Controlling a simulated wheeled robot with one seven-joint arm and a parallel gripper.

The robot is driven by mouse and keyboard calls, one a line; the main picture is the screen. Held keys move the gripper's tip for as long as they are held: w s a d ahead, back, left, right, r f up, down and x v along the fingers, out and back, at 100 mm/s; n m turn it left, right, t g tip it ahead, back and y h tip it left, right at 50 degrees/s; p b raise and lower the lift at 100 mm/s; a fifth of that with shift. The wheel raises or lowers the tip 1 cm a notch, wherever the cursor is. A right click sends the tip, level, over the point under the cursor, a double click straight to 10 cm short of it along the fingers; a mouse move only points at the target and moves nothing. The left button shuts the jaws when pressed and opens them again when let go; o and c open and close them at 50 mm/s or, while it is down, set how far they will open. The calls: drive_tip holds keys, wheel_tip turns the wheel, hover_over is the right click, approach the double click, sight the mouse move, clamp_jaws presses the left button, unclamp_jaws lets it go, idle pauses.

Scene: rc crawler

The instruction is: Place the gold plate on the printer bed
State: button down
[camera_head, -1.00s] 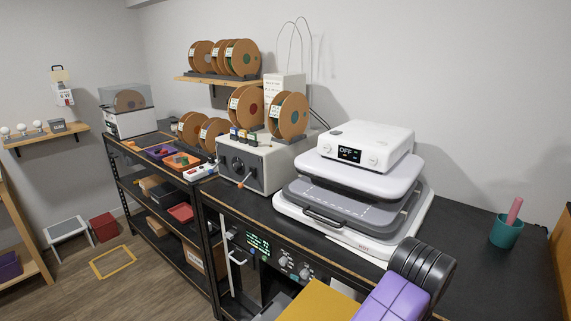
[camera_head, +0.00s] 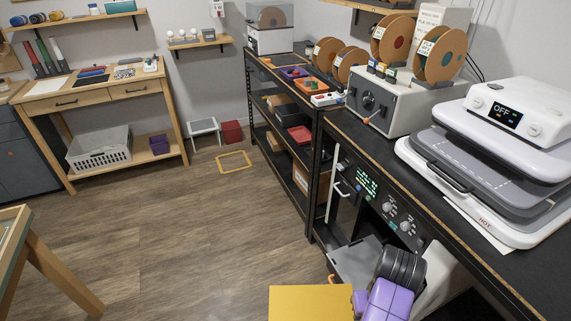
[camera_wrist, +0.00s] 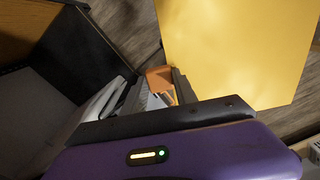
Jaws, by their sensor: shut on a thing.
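The gold plate (camera_head: 311,303) is a flat yellow sheet at the bottom of the head view, cut off by the edge. My gripper (camera_wrist: 172,85) is shut on its near edge. In the wrist view the plate (camera_wrist: 240,45) extends outward from the fingers, above the floor. The purple wrist body hides part of the grip. A machine with a dark control panel (camera_head: 376,199) sits under the bench, near my arm, with its front open. I cannot clearly make out a printer bed; the white machine with a clear top (camera_head: 270,38) stands far back.
A white heat press (camera_head: 490,165) and a grey box with a dial (camera_head: 385,105) stand on the black bench at right. A shelf rack (camera_head: 285,130) lies beyond. The wooden floor (camera_head: 180,235) is mostly clear, with a yellow outline (camera_head: 234,162). A wooden table corner (camera_head: 15,225) is at left.

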drive_tip(key=shift+w+r, duration=0.15)
drive_tip(key=shift+w, duration=0.1)
drive_tip(key=shift+s, duration=0.1)
